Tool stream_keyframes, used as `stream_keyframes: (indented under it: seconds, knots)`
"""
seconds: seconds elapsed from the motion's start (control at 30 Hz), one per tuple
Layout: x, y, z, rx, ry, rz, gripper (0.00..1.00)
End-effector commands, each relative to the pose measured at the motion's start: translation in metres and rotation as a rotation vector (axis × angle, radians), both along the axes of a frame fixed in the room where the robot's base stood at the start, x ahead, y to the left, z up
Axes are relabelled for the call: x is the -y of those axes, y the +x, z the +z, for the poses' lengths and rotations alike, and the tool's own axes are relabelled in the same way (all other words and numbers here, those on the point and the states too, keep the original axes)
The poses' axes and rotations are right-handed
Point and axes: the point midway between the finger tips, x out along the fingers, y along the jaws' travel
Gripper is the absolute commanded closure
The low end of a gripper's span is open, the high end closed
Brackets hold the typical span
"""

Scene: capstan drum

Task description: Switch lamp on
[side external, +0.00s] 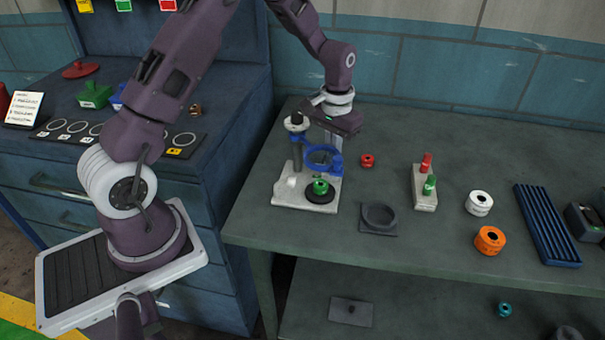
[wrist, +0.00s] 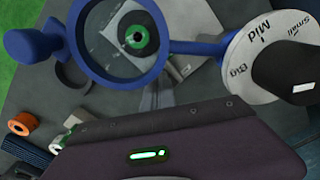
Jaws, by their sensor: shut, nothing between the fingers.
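A blue ring-shaped magnifier (side external: 322,157) hangs on a stand with a pale base (side external: 290,190). It also shows in the wrist view (wrist: 70,50), with a blue knob (wrist: 20,45) on its left. On its right, a blue arm reaches a white dial (wrist: 245,60), marked Mid, Big and Small, under a black cap (wrist: 290,75). I see no part clearly marked as a lamp switch. A green ring (side external: 320,187) sits on a black disc on the base, and shows through the magnifier's lens (wrist: 141,37). My gripper (side external: 335,142) is shut and empty, just behind and above the magnifier.
A red ring (side external: 367,160), a dark square holder (side external: 379,216), a pale block with red and green pegs (side external: 424,190), white (side external: 479,203) and orange (side external: 490,240) rings and a blue ribbed tray (side external: 547,225) stand to the right. The bench between them is clear.

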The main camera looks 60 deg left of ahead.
Motion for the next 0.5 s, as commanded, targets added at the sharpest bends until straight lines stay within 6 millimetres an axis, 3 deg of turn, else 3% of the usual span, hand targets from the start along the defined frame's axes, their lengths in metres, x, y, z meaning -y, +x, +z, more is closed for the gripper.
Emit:
stream_keyframes:
  seconds: [0.5]
  knots:
    - [0.0, 0.001, 0.055, 0.005, 0.001, 0.0, 1.0]
